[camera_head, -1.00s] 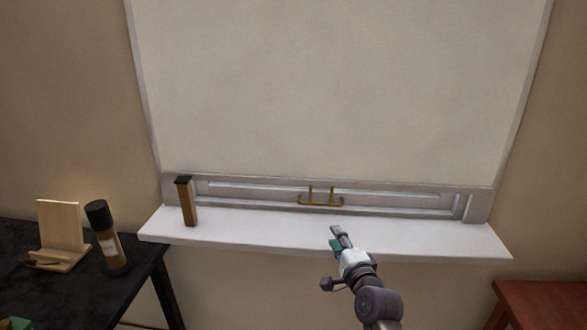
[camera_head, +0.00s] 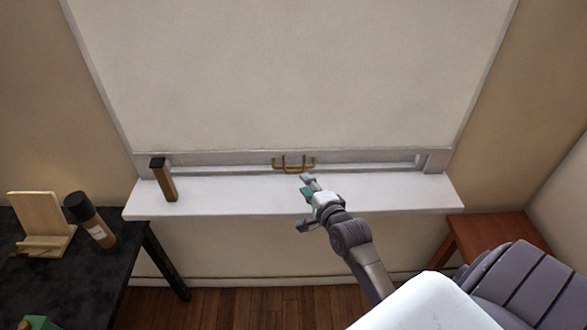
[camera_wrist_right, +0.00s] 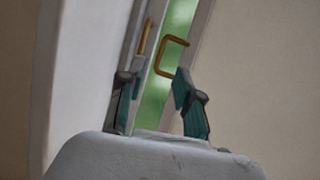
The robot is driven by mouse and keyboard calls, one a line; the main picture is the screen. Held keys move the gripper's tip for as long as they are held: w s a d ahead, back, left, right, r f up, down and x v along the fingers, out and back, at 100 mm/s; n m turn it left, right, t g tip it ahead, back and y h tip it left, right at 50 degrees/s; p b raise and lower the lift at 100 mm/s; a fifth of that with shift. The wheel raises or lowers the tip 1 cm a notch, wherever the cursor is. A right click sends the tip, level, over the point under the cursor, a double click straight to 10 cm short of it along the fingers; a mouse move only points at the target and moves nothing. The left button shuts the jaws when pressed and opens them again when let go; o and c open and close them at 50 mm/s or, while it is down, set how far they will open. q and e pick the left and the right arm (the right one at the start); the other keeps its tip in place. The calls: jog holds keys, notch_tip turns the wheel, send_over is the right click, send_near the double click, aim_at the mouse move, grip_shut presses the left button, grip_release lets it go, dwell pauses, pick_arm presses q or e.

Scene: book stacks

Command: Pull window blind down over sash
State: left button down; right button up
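The cream window blind (camera_head: 290,75) hangs over most of the window. A low strip of the grey sash (camera_head: 215,165) shows below its bottom edge. Brass handles (camera_head: 293,165) show low on the window. The right wrist view shows two: one on the pale frame (camera_wrist_right: 146,36) and a U-shaped one (camera_wrist_right: 172,55) near the blind's edge, with green glass between. My right gripper (camera_head: 307,184) is over the sill, just in front of and below the handles. Its fingers (camera_wrist_right: 158,97) are apart and empty, short of the handles. My left gripper is out of view.
A white sill (camera_head: 235,197) runs below the window, with a brown, dark-topped block (camera_head: 163,180) at its left end. A black table (camera_head: 75,270) at left holds a bottle (camera_head: 90,220) and wooden stand (camera_head: 42,225). A red-brown table (camera_head: 500,235) is at right.

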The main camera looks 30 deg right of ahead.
aim_at(295, 172)
jog(key=x, duration=0.8)
jog(key=shift+w+p, duration=0.15)
jog(key=shift+p, duration=0.2)
grip_shut()
